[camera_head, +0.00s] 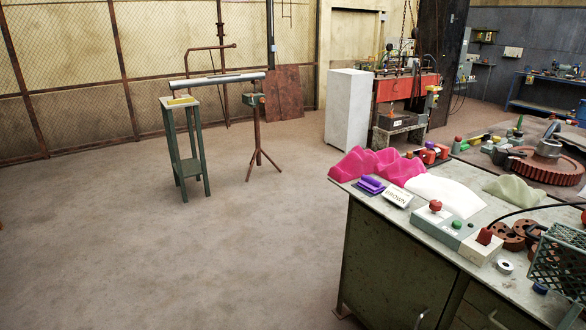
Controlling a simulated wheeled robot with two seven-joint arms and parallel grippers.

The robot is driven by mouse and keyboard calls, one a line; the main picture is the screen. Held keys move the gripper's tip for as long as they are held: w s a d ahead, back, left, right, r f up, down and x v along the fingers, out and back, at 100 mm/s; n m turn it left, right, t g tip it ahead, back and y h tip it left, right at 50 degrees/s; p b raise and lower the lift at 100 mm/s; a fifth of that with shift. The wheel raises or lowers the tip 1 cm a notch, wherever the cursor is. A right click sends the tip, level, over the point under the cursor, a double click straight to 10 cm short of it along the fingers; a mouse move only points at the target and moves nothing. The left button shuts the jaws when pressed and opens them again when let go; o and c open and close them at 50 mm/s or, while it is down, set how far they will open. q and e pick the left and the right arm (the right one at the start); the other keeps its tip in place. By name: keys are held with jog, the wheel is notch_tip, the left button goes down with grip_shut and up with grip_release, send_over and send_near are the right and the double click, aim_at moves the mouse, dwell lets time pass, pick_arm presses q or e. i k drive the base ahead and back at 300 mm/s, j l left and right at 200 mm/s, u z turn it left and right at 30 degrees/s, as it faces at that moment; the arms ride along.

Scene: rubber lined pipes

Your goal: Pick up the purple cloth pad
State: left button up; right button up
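A small purple pad (371,185) lies near the left corner of the workbench (400,242) on the right. It looks like a folded or stacked cloth and lies in front of crumpled pink cloths. A white label block stands just to its right. Neither of my grippers shows in the head view.
A control box with a red button (435,208) and a green wire basket (560,262) are also on the bench. A pipe (216,80) rests on stands at the back left. The floor (200,250) left of the bench is clear.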

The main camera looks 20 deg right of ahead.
aim_at(369, 183)
jog(key=i+j+z, duration=0.15)
jog(key=i, duration=0.3)
jog(key=i+z, duration=0.15)
jog(key=i, duration=0.25)
jog(key=i+j+z, duration=0.15)
jog(key=i, duration=0.25)
jog(key=i+j, duration=0.05)
jog(key=j, duration=0.05)
